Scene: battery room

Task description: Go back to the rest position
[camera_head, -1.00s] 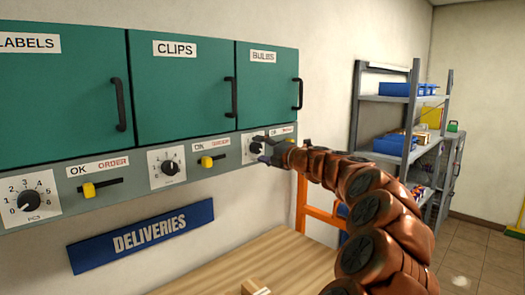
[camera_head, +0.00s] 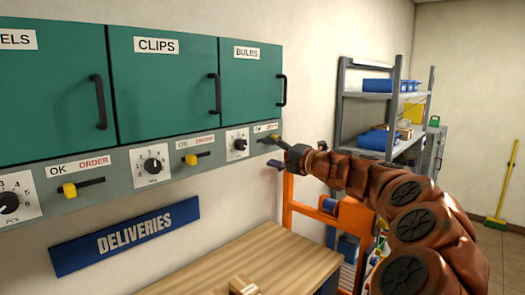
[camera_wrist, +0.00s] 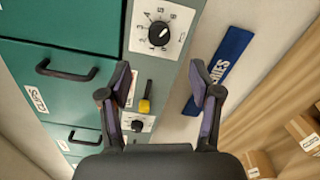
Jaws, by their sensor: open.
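My gripper (camera_head: 273,152) is open and empty, in front of the right end of the grey control strip (camera_head: 120,178). In the wrist view its two dark fingers (camera_wrist: 163,82) stand wide apart with nothing between them but the strip behind. In the head view, the bulbs dial (camera_head: 240,144) shows just left of the fingers. The wrist view shows a numbered dial (camera_wrist: 159,34) and a yellow slider knob (camera_wrist: 145,105) beyond the fingers.
Green cabinets with black handles (camera_head: 217,94) stand above the strip. The blue deliveries sign (camera_head: 126,236) hangs below it. An orange frame (camera_head: 288,215) and metal shelves (camera_head: 377,97) stand at the right.

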